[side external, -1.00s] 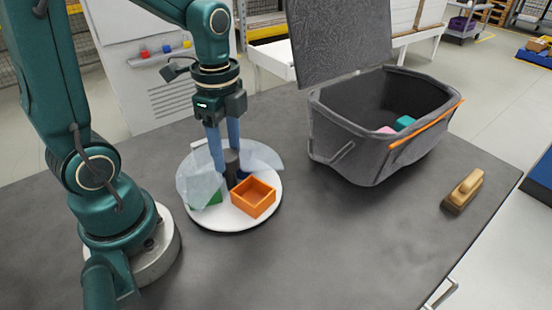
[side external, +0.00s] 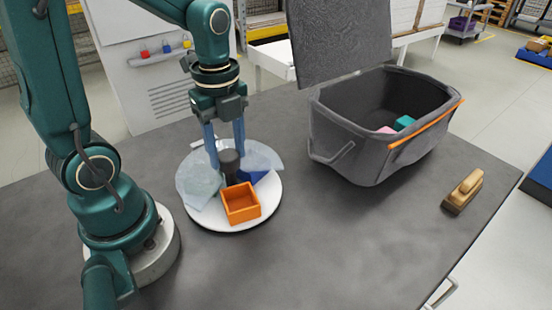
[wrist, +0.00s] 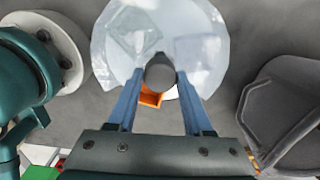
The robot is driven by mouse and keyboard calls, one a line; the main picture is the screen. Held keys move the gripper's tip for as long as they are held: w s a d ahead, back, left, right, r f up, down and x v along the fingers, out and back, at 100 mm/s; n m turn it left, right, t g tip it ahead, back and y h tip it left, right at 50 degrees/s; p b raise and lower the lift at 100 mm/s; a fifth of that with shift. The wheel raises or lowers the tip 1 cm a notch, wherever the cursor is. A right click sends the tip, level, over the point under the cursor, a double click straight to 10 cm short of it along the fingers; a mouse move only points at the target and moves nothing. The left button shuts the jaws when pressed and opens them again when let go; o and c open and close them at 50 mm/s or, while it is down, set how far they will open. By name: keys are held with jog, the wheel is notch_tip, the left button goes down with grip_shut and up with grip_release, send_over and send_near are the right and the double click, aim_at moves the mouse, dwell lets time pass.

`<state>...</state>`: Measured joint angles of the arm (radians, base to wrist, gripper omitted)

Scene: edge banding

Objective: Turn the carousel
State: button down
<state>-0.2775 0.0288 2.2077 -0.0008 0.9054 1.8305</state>
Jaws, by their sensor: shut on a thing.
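The carousel (side external: 265,208) is a round white turntable on the dark table, with a translucent, bluish cover over part of it. A dark upright knob (side external: 230,160) stands at its middle; it also shows in the wrist view (wrist: 160,72). An orange open box (side external: 241,203) sits on the front of the turntable. A blue item (side external: 256,176) is at the right, partly under the cover. My gripper (wrist: 161,75) is over the middle with its blue fingers shut on the knob, one on each side. In the wrist view the orange box is mostly hidden behind the knob.
A dark grey lidded bin (side external: 350,150) stands open to the right, with a pink and a teal piece inside. A wooden-handled brush (side external: 464,192) lies farther right. The table front between them is clear.

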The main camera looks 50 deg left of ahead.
jog(key=shift+m, duration=6.6)
jog(key=shift+c, duration=1.5)
grip_release()
jog(key=shift+r, duration=0.1)
jog(key=shift+r, duration=2.5)
